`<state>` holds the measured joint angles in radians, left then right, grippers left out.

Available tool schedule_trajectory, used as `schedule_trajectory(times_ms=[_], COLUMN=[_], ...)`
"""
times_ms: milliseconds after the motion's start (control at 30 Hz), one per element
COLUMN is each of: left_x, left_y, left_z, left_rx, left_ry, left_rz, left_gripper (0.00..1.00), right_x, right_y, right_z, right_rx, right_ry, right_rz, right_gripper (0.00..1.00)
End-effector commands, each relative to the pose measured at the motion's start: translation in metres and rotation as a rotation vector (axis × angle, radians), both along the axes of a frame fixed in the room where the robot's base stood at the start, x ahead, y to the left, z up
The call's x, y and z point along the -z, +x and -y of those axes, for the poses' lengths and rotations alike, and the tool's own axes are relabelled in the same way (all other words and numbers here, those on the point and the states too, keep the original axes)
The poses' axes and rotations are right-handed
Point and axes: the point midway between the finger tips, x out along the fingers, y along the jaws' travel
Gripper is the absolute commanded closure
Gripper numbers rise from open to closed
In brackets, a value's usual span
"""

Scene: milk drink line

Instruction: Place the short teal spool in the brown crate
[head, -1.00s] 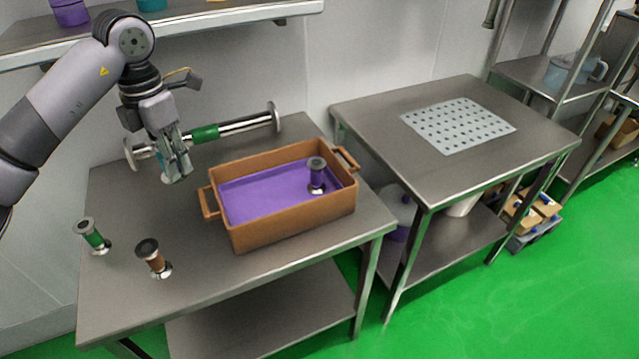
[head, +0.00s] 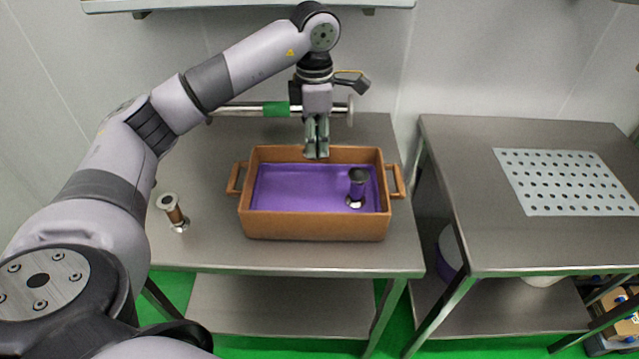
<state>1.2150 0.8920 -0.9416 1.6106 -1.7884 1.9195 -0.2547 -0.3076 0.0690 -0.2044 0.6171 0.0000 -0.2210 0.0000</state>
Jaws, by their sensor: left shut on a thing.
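The brown crate (head: 315,228) stands on the steel table, with a purple floor inside. A purple spool with metal flanges (head: 357,188) stands upright in its right part. My left gripper (head: 316,146) points down over the crate's back rim, left of that spool. It is shut on a small spool, mostly hidden between the fingers; its metal lower end shows just below the fingertips. Its teal colour is hard to make out now. My right gripper is not in view.
A brown spool (head: 174,212) stands on the table left of the crate. A long metal spool with a green band (head: 276,109) lies behind the crate. The crate's left and middle floor is free. A second table with a perforated grey mat (head: 570,182) stands at right.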

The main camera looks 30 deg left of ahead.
Motion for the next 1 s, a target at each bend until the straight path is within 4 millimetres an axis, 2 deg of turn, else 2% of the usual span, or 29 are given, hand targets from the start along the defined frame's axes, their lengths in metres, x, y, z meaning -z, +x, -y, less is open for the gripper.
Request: schedule_trajectory(times_ms=[100, 300, 467, 733, 1000], left_x=[0.031, 0.071, 0.084, 0.121, 0.126], left_y=[-0.001, -0.001, 0.0, 0.0, 0.0], left_z=[0.0, 0.0, 0.001, 0.001, 0.001], left_rx=[0.001, 0.0, 0.001, -0.001, 0.0], left_ry=[0.0, -0.001, -0.001, -0.001, 0.0], left_rz=[-0.006, -0.002, 0.001, -0.001, 0.003], left_gripper=[1.0, 1.0, 1.0, 1.0, 1.0], right_x=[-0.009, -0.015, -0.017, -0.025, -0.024], right_y=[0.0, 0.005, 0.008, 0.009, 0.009], right_z=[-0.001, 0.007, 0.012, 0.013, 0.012], right_rx=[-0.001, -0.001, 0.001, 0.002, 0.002], right_ry=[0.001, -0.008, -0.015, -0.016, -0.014], right_rz=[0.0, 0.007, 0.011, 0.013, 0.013], right_gripper=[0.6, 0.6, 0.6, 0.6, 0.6])
